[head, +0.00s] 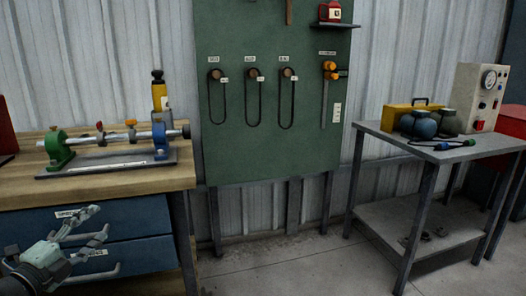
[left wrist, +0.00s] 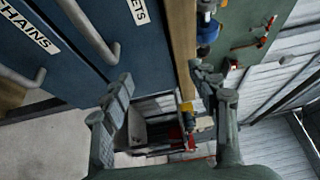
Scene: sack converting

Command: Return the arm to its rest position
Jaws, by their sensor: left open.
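My left gripper (head: 100,223) is at the lower left of the head view, in front of the blue drawers (head: 135,218) under the workbench. Its fingers are spread, with nothing between them. In the left wrist view my left gripper (left wrist: 160,75) also shows open and empty, with the drawer fronts (left wrist: 150,50) beyond its fingers. Whether a finger touches a drawer handle I cannot tell, but they look apart. Both drawers look shut. My right gripper is not in view.
The wooden workbench (head: 30,192) carries a shaft fixture (head: 110,145) and a yellow tool (head: 159,92). A green board (head: 270,155) with hanging slings stands behind. A grey metal table (head: 390,137) at right holds a yellow case (head: 400,116) and a gauge box (head: 480,97). The floor between is clear.

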